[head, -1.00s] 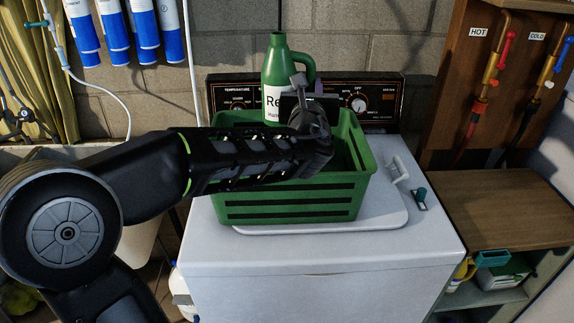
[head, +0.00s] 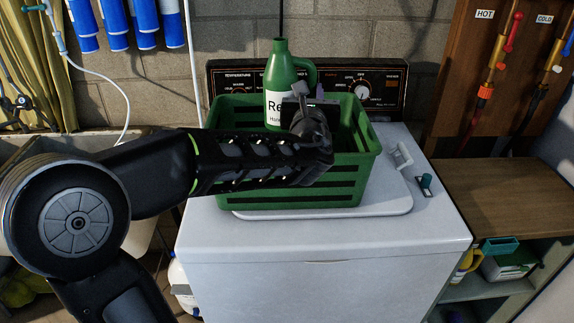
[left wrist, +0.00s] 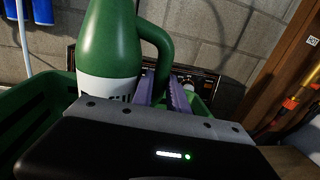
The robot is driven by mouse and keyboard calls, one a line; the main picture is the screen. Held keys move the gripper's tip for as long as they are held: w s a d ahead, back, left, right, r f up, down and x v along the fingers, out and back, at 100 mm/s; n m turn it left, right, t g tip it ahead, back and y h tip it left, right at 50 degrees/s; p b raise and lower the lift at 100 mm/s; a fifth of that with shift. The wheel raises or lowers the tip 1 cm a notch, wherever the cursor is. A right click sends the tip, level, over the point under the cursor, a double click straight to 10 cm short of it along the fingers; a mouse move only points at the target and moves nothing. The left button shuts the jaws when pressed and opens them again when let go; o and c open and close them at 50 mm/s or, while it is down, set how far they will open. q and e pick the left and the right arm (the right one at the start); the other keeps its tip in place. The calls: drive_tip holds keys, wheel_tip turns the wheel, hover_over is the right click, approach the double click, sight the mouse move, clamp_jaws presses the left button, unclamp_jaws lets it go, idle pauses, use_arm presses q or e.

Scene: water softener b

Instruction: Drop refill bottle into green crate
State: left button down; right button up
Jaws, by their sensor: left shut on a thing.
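The refill bottle (head: 287,72) is green with a handle and a white label, and it stands upright at the green crate (head: 340,188). My left gripper (head: 301,92) is shut on the bottle at its handle side. In the left wrist view the bottle (left wrist: 110,45) fills the upper left, with the purple fingers (left wrist: 172,95) at its handle. The crate wall (left wrist: 35,110) shows beside and below the bottle. The bottle's base is hidden behind the arm and crate wall, so I cannot tell whether it touches the crate floor. My right gripper is out of view.
The crate stands on the white washer lid (head: 390,205), in front of the control panel (head: 375,85). A wooden shelf (head: 510,195) and hot and cold pipes (head: 500,60) are further right.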

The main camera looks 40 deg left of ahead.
use_arm(q)
drive_tip(key=c, duration=1.2)
unclamp_jaws()
drive_tip(key=shift+c, duration=0.2)
drive_tip(key=shift+s+f, duration=0.1)
drive_tip(key=b+v, duration=0.1)
drive_tip(key=v, duration=0.6)
drive_tip(key=shift+s+d, duration=0.2)
drive_tip(key=shift+s, duration=0.05)
